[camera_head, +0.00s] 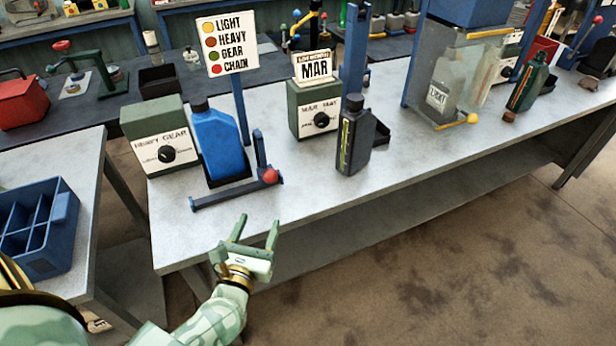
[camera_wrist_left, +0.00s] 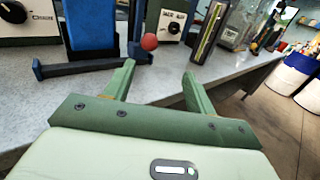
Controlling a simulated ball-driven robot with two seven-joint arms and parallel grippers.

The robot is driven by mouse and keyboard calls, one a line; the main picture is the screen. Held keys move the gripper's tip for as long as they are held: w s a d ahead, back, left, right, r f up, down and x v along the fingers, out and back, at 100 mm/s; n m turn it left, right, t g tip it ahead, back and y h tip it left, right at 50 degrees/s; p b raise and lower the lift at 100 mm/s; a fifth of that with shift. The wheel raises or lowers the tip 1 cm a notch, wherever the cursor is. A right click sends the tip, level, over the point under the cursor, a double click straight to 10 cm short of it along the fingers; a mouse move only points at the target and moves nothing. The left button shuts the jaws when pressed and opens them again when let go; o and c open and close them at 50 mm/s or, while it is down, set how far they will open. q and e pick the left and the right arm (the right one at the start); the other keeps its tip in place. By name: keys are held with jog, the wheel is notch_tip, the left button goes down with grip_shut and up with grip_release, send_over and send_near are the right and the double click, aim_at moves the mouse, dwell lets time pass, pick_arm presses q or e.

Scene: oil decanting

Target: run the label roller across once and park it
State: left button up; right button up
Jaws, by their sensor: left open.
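A blue bottle (camera_head: 216,140) with a dark cap stands in a low cradle on the grey bench. A blue rail (camera_head: 215,197) lies along the cradle's front. At its right end stands a blue post (camera_head: 260,153) with a red ball knob (camera_head: 270,176), which seems to be the label roller; the roller itself I cannot make out. The knob also shows in the left wrist view (camera_wrist_left: 149,41). My left gripper (camera_head: 257,222) is open and empty, in front of the bench edge and short of the rail, fingers pointing toward the bench. My right gripper is not in view.
A green dial box (camera_head: 155,125) stands left of the bottle, another (camera_head: 315,100) with a MAR card behind right. A dark bottle (camera_head: 353,140) stands to the right. A sign (camera_head: 228,43) rises behind. A blue crate (camera_head: 62,205) sits on the left table. The bench front is clear.

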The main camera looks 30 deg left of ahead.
aim_at(268, 181)
pick_arm(q)
jog(key=w+a+n, duration=0.1)
jog(key=w+a, duration=0.1)
jog(key=w, duration=0.3)
jog(key=w+a+n, duration=0.1)
jog(key=w+a, duration=0.1)
jog(key=w, duration=0.3)
jog(key=w+a+n+y, duration=0.1)
jog(key=w+a, duration=0.1)
jog(key=w, duration=0.3)
jog(key=shift+w+f, duration=0.2)
jog(key=shift+f, duration=0.05)
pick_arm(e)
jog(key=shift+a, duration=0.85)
